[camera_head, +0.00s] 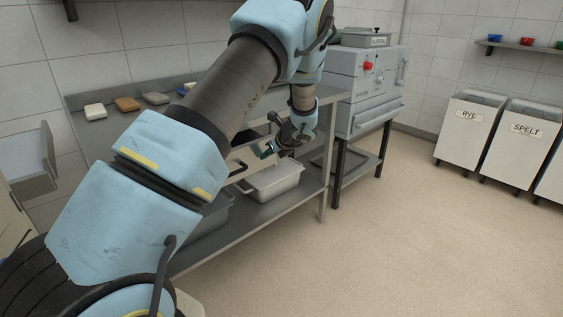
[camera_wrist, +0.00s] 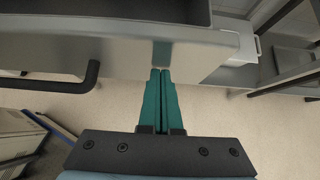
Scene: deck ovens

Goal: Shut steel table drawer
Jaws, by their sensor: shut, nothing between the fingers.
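The steel table (camera_head: 330,95) stands behind my arm. Its drawer stands open: in the wrist view the steel drawer front (camera_wrist: 115,55) crosses the picture, with part of the dark interior above it and a black bar handle (camera_wrist: 65,83) at left. In the head view, part of the drawer front (camera_head: 240,160) shows beside my arm, which hides much of it. My gripper (camera_head: 268,150) is shut and empty at the drawer front. Its teal fingertips (camera_wrist: 161,72) point at the front, right of the handle. I cannot tell whether they touch it.
A steel pan (camera_head: 275,182) sits on the lower shelf under the drawer. Several small blocks (camera_head: 127,104) lie on the tabletop. A grey oven-like machine (camera_head: 362,75) stands beyond the table. Bins marked RYE (camera_head: 466,130) and SPELT (camera_head: 522,143) stand at right. The floor between is clear.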

